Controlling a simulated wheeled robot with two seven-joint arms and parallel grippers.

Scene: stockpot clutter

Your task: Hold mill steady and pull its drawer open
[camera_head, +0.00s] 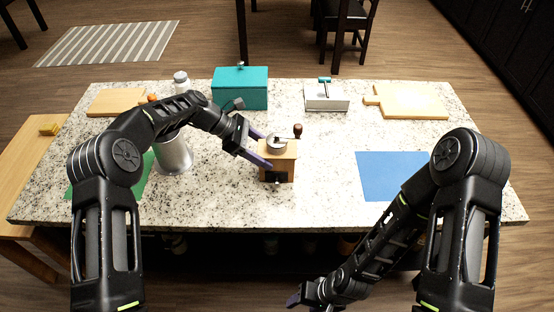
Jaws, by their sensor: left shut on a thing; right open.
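The mill (291,152) is a small wooden box with a metal top and a crank with a dark knob. It stands upright near the middle of the speckled counter (330,150). Its front has a dark drawer area with a small knob (277,183) facing me; the drawer looks shut. My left gripper (262,150) comes from the left and is shut on the mill's upper body, with purple fingers at its left side; the far finger is partly hidden. My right gripper (312,301) is open and empty, low in front of the counter's edge, partly cut off by the picture's bottom.
A steel stockpot (174,154) stands on a green mat (142,180) at left, under my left arm. A blue mat (385,173) lies at right. A teal box (240,88), a white box (327,97) and cutting boards (412,100) line the back.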

